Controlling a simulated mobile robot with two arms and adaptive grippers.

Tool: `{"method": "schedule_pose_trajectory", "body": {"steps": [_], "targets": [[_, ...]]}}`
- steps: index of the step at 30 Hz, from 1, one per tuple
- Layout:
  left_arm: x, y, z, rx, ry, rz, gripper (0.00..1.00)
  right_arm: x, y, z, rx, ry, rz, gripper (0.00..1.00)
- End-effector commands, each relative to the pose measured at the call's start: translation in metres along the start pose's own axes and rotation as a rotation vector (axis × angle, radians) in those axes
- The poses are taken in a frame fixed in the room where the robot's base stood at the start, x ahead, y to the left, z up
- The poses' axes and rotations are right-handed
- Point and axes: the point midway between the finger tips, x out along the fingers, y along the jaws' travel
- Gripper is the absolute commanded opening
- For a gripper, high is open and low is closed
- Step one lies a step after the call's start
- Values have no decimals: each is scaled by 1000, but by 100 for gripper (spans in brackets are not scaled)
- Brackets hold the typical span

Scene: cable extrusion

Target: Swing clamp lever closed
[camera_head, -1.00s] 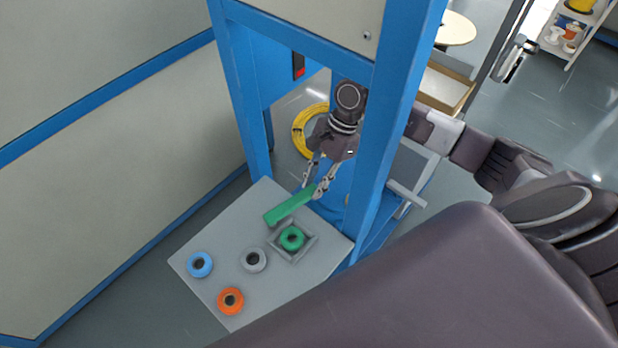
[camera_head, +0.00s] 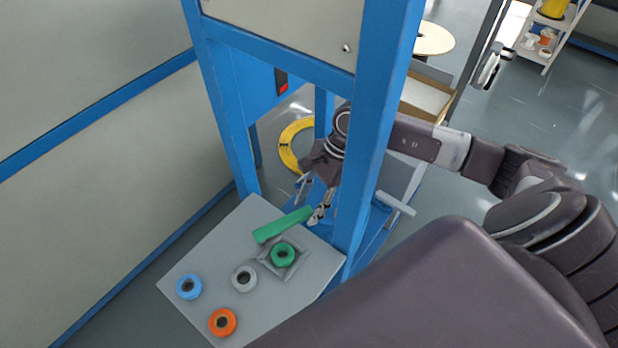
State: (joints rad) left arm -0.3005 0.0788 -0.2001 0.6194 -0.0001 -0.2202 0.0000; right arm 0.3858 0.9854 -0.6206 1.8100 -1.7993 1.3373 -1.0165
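The green clamp lever (camera_head: 282,225) is a flat bar above the grey table plate, slanting up to the right. It passes behind a green ring (camera_head: 283,255) that sits in a square grey recess. My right gripper (camera_head: 309,207) reaches down through the blue frame to the lever's right end. Its two fingers are apart, one on the far side of that end and one on the near right side. Whether they touch the lever is too small to tell. The lever's pivot cannot be made out. My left gripper is out of view.
A grey ring (camera_head: 244,279), a blue ring (camera_head: 189,286) and an orange ring (camera_head: 222,322) lie on the grey plate (camera_head: 200,255). A blue post (camera_head: 368,150) stands close to my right wrist. A yellow coil (camera_head: 291,146) lies behind.

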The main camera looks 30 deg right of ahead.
Motion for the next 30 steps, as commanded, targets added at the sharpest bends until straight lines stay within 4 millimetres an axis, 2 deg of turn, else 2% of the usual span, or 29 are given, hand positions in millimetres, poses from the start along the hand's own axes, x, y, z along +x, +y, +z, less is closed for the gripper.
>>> {"method": "schedule_pose_trajectory", "body": {"steps": [5, 8, 15, 21, 25, 30], "targets": [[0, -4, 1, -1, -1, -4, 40, -4, 0, 0, -1, 1, -1, 38], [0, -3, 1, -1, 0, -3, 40, -17, -1, -1, 0, 2, -3, 38], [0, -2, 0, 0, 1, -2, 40, -68, -1, -1, 0, 3, -5, 38], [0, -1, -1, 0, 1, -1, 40, -103, -1, -1, 0, 2, -3, 38], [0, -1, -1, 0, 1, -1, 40, -115, 0, 0, 0, 1, -1, 38], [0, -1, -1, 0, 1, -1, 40, -120, 0, 0, 0, 0, 0, 38]]}}
